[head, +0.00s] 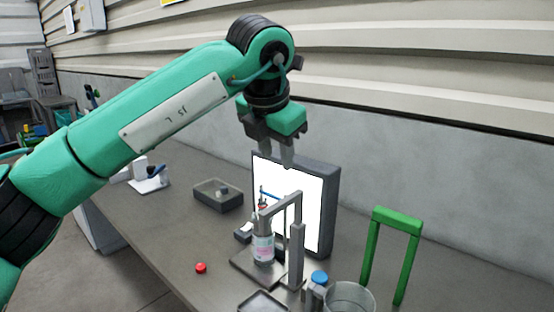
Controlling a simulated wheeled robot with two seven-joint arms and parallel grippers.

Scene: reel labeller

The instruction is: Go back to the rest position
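My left arm (150,108) is green and reaches in from the left. My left gripper (275,157) points down above the bench, in front of the top of a lit white panel (318,200). Its two fingers stand apart with nothing seen between them. Below it, apart from it, a small bottle with a pinkish label (263,247) stands upright at a grey bracket-like fixture (297,255). My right gripper is not in view.
The grey bench (180,215) runs along the wall. On it are a dark box (217,196), a red cap-like piece (201,268), a blue-topped item (319,278), a clear round container (350,298) and a green upright frame (398,218). The bench's left front is mostly clear.

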